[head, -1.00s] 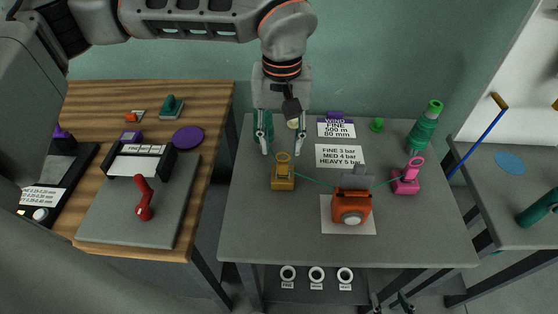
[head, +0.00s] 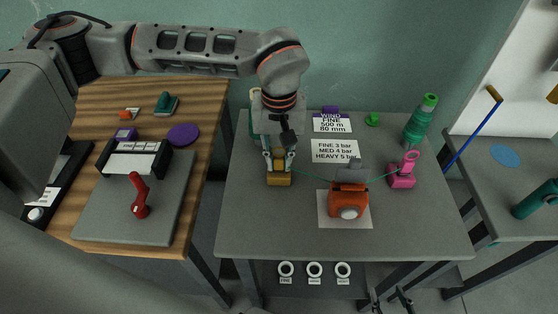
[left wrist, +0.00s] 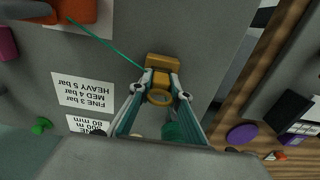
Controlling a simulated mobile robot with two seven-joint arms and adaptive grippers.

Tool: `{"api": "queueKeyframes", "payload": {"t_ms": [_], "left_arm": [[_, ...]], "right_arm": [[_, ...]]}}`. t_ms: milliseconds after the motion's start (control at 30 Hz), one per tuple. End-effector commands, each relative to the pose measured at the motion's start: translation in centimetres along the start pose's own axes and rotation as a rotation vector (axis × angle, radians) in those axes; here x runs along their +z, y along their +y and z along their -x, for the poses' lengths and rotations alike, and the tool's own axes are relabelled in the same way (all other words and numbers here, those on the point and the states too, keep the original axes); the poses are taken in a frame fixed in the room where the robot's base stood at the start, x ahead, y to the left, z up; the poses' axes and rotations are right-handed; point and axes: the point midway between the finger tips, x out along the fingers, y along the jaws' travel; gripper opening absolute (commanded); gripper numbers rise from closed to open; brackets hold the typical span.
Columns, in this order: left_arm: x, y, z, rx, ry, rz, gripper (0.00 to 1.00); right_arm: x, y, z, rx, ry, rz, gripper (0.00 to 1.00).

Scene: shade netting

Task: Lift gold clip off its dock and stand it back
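The gold clip (head: 279,165) has a ring on top and sits upright on its gold block-shaped dock (head: 279,180), left of centre on the grey table. In the left wrist view the clip's ring (left wrist: 160,97) shows between my fingers, with the dock (left wrist: 164,62) beyond. My left gripper (head: 278,156) points down over the clip. Its fingers are closed in on both sides of the clip and appear to touch it. A thin green line runs from the clip to the orange device. My right gripper (head: 391,300) is empty and open at the bottom edge.
The orange device (head: 348,202) stands on a white sheet right of the clip. A pink clip (head: 403,172) and green bottle (head: 421,123) stand further right. White cards (head: 335,151) lie behind. The front left of the table is clear.

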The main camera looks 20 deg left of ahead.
Motion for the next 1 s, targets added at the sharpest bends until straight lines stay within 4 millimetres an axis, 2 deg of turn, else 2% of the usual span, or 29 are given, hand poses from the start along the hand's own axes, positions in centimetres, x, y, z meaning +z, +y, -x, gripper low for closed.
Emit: {"api": "queueKeyframes", "payload": {"t_ms": [367, 567, 767, 1000], "left_arm": [[0.0, 0.0, 0.1, 0.0, 0.0, 0.0, 0.03], [-0.1, 0.0, 1.1, 0.0, 0.002, 0.0, 0.03], [-0.1, 0.1, 4.0, 0.002, 0.005, 0.0, 0.03], [-0.1, 0.0, 9.6, 0.002, 0.006, 0.001, 0.03]], "right_arm": [[-0.1, -0.1, 0.0, 0.0, 0.002, -0.002, 0.4], [-0.2, -0.1, 0.0, 0.0, 0.003, -0.003, 0.4], [-0.5, 0.0, 0.1, 0.0, 0.006, -0.004, 0.4], [-0.7, 0.0, 0.2, -0.001, 0.008, -0.006, 0.4]]}}
